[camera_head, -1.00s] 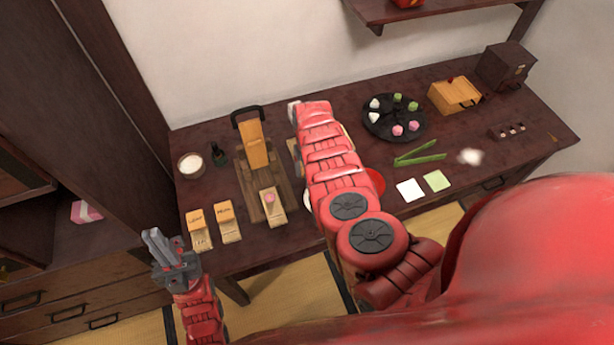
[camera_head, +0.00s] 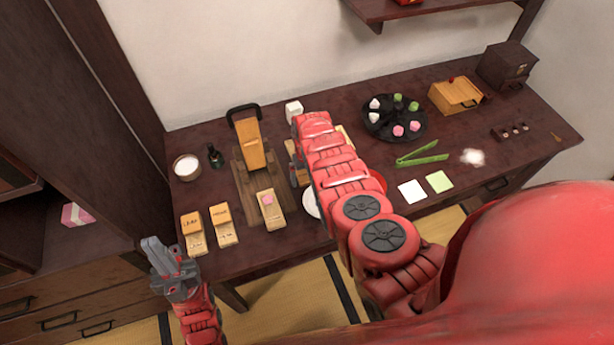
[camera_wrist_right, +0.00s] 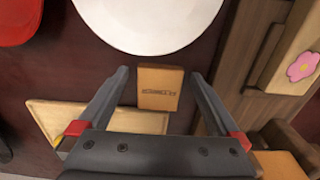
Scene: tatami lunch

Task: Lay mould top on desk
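The mould top, a small tan wooden block with dark lettering (camera_wrist_right: 160,87), appears to lie flat on the dark desk (camera_wrist_right: 75,75) in the right wrist view. My right gripper (camera_wrist_right: 160,74) is open, one finger on each side of the block with a gap on both sides.
A white plate (camera_wrist_right: 150,18) and a red dish (camera_wrist_right: 15,20) are near the block. A pale wooden board (camera_wrist_right: 100,118) is beside my right gripper. Two lidded moulds (camera_head: 222,221) stand at the desk's left front. A wooden press (camera_head: 250,150) stands behind the flower mould.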

